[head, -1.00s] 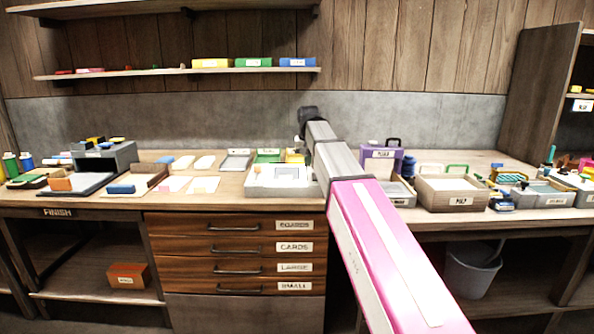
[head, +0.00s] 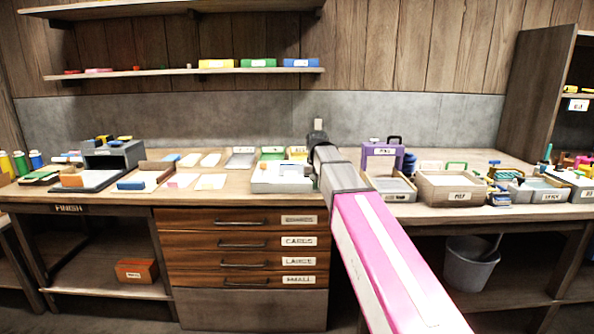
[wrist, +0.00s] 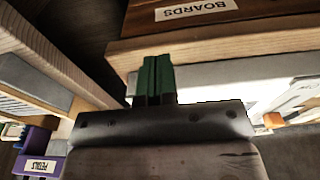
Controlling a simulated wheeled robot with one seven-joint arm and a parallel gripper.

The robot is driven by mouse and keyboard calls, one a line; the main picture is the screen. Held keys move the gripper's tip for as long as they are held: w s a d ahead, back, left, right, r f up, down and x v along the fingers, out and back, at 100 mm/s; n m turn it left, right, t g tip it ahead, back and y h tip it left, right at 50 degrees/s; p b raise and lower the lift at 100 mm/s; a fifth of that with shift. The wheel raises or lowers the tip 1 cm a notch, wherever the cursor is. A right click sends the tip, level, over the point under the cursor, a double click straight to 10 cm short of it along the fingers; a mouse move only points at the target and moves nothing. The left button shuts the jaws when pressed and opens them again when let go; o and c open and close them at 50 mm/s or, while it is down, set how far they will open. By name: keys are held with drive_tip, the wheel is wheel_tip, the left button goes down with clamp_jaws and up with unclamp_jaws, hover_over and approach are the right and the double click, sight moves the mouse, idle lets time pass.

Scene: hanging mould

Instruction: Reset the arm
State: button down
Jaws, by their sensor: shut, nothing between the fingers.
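My arm reaches out over the bench, with its pink and white link in front and its dark end (head: 318,140) above the pale grey tray. In the head view my fingers are hidden or too small to make out. In the wrist view my gripper (wrist: 153,80) shows two dark green fingers pressed together, shut and empty. They appear near the bench's wooden edge and the drawer labelled BOARDS (wrist: 197,9), which shows upside down.
The pale grey tray (head: 282,183) is left of the arm. A purple PETALS holder (head: 380,160) and an open labelled box (head: 450,192) stand on its right. Drawers (head: 240,241) are below. A grey bin (head: 470,268) stands under the bench. A shelf (head: 180,74) hangs behind.

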drive_tip(key=s+d+f, duration=0.4)
drive_tip(key=s+f, duration=0.3)
drive_tip(key=f, duration=0.3)
drive_tip(key=s+d+f+g, duration=0.1)
drive_tip(key=s+d+f, duration=0.3)
drive_tip(key=s+f, duration=0.4)
drive_tip(key=s+d+f, duration=0.4)
drive_tip(key=s+f, duration=0.4)
drive_tip(key=f, duration=0.4)
drive_tip(key=shift+s+f, duration=0.15)
drive_tip(key=shift+f, duration=0.15)
